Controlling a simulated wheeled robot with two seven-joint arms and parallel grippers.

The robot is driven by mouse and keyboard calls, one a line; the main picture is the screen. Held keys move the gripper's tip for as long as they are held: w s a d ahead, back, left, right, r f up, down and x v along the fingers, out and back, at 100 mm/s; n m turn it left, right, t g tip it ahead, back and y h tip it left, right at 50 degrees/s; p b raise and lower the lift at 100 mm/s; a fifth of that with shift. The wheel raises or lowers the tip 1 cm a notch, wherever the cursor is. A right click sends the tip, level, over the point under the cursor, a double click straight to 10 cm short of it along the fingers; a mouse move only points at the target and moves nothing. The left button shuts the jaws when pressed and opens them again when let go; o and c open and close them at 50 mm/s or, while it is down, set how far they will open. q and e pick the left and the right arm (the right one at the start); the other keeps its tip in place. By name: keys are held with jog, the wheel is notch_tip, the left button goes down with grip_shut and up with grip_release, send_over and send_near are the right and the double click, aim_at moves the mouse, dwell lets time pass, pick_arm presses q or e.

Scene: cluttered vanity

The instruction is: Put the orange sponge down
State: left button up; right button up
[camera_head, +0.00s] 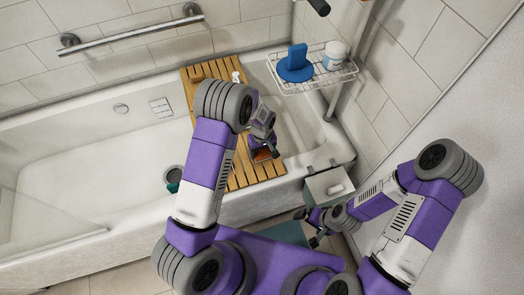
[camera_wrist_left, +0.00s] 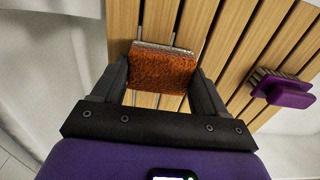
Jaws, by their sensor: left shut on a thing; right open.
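The orange sponge (camera_wrist_left: 163,70) is a rough orange-brown block with a paler far edge. My left gripper (camera_wrist_left: 162,82) is shut on it, one finger on each side. In the head view, the sponge (camera_head: 264,154) shows below my left gripper (camera_head: 262,140), over the front part of the slatted wooden board (camera_head: 242,176). I cannot tell whether the sponge touches the slats. My right gripper (camera_head: 313,228) is open and empty, low beside the tub near a small bin-like box.
A purple brush (camera_wrist_left: 285,90) lies on the board right of the sponge in the wrist view. A small white item (camera_head: 236,76) is at the board's far end. A wire rack (camera_head: 283,87) holds a blue object (camera_head: 295,66) and white jar (camera_head: 334,56). Bare slats surround the sponge.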

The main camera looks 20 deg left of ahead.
aim_at(262, 152)
pick_arm(q)
jog(key=shift+f, duration=0.1)
jog(key=o, duration=1)
jog(key=shift+r, duration=0.35)
notch_tip(262, 152, up, 12)
jog(key=p, duration=0.3)
jog(key=shift+f+p, duration=0.1)
jog(key=shift+p, duration=0.2)
